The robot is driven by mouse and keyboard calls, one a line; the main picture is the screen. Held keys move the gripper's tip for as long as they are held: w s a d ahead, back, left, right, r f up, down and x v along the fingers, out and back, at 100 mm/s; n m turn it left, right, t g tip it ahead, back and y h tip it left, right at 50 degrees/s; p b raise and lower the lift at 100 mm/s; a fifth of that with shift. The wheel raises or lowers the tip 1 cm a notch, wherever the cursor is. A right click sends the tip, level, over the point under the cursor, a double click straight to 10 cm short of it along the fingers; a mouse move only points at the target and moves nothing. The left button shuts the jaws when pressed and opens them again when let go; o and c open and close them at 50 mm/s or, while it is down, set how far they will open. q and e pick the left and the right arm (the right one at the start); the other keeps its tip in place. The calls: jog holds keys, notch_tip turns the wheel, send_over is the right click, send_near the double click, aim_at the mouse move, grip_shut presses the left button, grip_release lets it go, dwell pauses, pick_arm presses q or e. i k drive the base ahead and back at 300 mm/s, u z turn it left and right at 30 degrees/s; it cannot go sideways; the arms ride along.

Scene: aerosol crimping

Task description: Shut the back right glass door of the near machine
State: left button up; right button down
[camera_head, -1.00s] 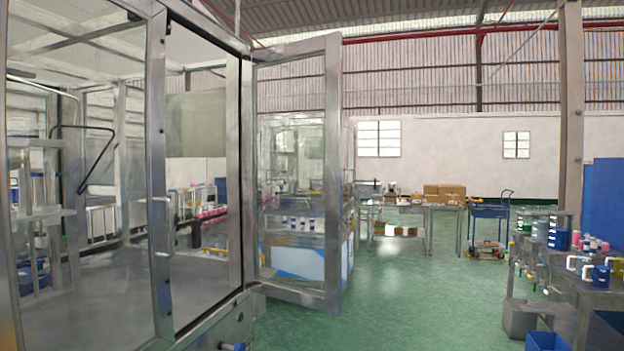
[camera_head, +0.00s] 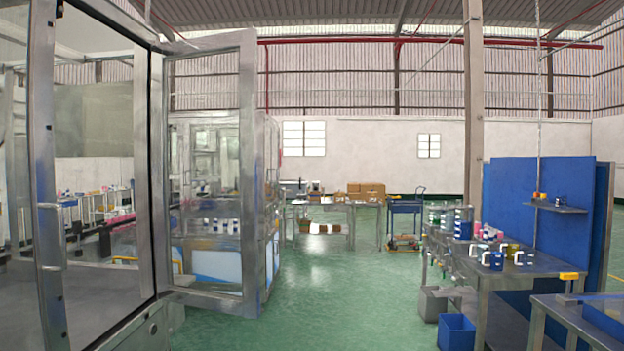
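The near machine (camera_head: 152,330) fills the left side, a metal frame with glass panels. A metal-framed glass door (camera_head: 249,180) on its right side stands swung open, hinged at the machine's corner post and reaching out to the right over the floor. Another glass door (camera_head: 43,180) with a bar handle (camera_head: 50,206) sits in the machine's front face, left of the opening. Neither of my grippers shows in the view.
Another glass machine (camera_head: 268,215) stands behind the open door. On the right are a workbench (camera_head: 490,274) with cans and mugs, blue panels (camera_head: 560,200), and a blue bin (camera_head: 456,332) on the floor. The green floor (camera_head: 340,300) between is clear. A blue cart (camera_head: 404,208) stands farther back.

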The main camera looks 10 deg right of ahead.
aim_at(243, 41)
jog(key=z, duration=0.6)
jog(key=i, duration=3.55)
jog(key=u, duration=3.2)
jog(key=i, duration=0.5)
jog(key=z, duration=0.05)
jog(key=k, duration=1)
jog(key=u, duration=1.35)
